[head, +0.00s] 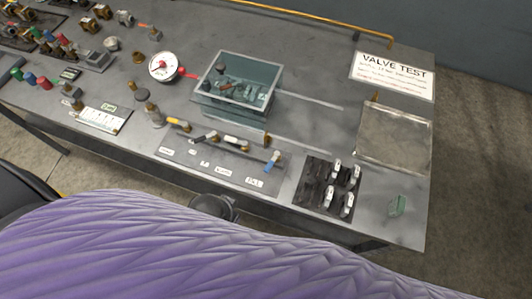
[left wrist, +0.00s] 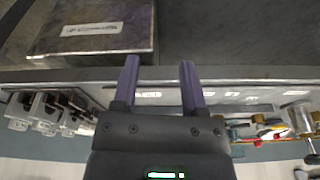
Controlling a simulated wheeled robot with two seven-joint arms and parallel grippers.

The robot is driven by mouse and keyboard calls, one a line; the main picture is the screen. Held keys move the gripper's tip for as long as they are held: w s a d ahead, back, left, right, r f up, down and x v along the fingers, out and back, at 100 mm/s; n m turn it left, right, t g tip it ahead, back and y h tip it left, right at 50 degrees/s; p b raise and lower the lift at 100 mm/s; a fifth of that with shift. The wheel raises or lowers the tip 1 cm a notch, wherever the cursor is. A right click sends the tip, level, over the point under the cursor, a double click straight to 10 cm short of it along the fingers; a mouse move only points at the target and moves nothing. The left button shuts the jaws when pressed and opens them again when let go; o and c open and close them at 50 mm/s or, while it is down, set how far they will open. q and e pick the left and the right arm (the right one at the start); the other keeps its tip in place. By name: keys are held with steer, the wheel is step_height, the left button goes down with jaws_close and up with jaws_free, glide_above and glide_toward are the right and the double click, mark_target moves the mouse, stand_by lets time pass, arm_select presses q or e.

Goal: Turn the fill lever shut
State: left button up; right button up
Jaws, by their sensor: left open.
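A row of lever valves stands on the bench's front panel in the head view: a yellow lever (head: 178,124), a dark-and-white lever (head: 204,138), a white lever (head: 236,142) and a blue lever (head: 272,160). White labels (head: 224,170) lie in front of them, too small to read surely, so I cannot tell which lever is the fill lever. A glass tank (head: 237,85) stands behind the row. My left gripper (left wrist: 160,78) shows in the left wrist view with its two purple fingers apart and nothing between them. My right gripper is not in view.
A round white gauge (head: 164,66) stands left of the tank. A dark tray (head: 327,186) of white-handled parts sits right of the levers, beside a clear flat tray (head: 395,138). A labelled box (left wrist: 93,28) and a grey edge (left wrist: 60,75) lie beyond my left fingers.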

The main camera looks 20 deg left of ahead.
arm_select(q)
steer(key=w+d+r+p, duration=0.1)
steer(key=w+r+p, duration=0.3)
steer(key=r, duration=1)
steer(key=g+p, duration=0.2)
steer(key=p, duration=0.1)
glide_toward(269, 166)
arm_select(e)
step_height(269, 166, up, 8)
arm_select(q)
steer(key=shift+m, duration=0.3)
step_height(269, 166, down, 8)
steer(key=b, duration=0.5)
steer(key=shift+w+f, duration=0.15)
steer(key=shift+d, duration=0.1)
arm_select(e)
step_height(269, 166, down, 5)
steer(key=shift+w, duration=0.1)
arm_select(q)
jaws_close()
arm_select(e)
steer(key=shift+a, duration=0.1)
